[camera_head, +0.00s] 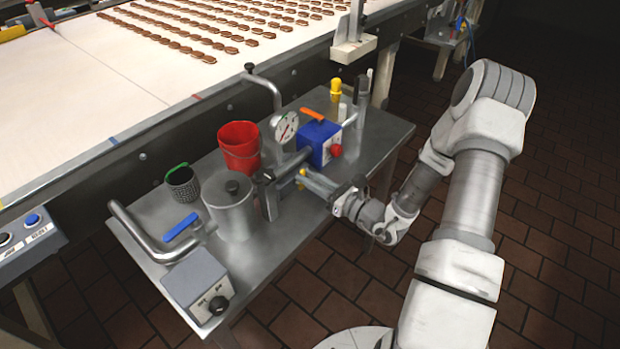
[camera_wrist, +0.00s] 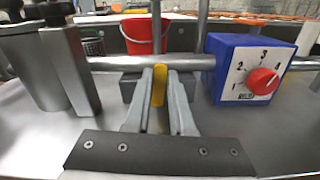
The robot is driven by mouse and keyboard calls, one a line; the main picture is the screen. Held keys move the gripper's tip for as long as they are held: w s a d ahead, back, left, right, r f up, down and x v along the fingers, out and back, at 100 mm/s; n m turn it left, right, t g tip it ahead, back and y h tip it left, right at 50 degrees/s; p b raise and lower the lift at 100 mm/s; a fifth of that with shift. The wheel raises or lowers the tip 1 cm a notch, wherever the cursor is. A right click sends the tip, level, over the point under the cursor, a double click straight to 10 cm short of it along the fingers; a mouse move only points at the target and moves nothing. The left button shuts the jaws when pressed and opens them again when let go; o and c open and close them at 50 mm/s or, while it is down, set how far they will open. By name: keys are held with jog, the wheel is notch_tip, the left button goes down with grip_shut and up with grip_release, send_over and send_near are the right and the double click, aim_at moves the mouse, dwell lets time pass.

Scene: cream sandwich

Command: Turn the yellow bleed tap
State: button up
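The yellow bleed tap (camera_wrist: 159,86) stands upright in front of a horizontal steel pipe in the wrist view. My gripper (camera_wrist: 160,88) has one grey finger on each side of it, with little or no visible gap, so it looks shut on the tap. In the head view, the tap shows as a small yellow spot (camera_head: 300,174) at the end of my gripper (camera_head: 301,178), mostly hidden by the fingers and the pipe. The tap's lower end is hard to make out.
A blue dosing box (camera_wrist: 250,69) with a red dial stands close right of my gripper. A steel pot (camera_head: 232,208), red bucket (camera_head: 240,148), gauge (camera_head: 284,127) and blue-handled pipe (camera_head: 180,228) crowd the steel table (camera_head: 275,262). A conveyor (camera_head: 90,90) runs behind.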

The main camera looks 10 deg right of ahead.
grip_shut()
jog(key=shift+d+m, duration=0.1)
jog(key=shift+m, duration=0.2)
jog(key=shift+w+d+m+p, duration=0.2)
jog(key=shift+d+m+p, duration=0.05)
jog(key=shift+m+p, duration=0.65)
jog(key=m, duration=0.1)
jog(key=m+p, duration=0.1)
jog(key=m, duration=0.1)
jog(key=d+m+p, duration=0.1)
jog(key=shift+w+f, duration=0.35)
jog(key=shift+w, duration=0.05)
jog(key=m, duration=0.1)
jog(key=f+m+p, duration=0.1)
jog(key=m, duration=0.2)
jog(key=shift+w+d+f+m+p, duration=0.15)
jog(key=shift+w+d+m+p, duration=0.1)
jog(key=shift+d+m+p, duration=0.15)
jog(key=shift+w+d+f+m+p, duration=0.1)
jog(key=shift+f+m+p, duration=0.2)
jog(key=shift+m, duration=0.7)
jog(key=shift+w+f+m+p, duration=0.1)
jog(key=shift+f+m, duration=0.3)
jog(key=shift+m, duration=0.6)
jog(key=shift+s, duration=0.1)
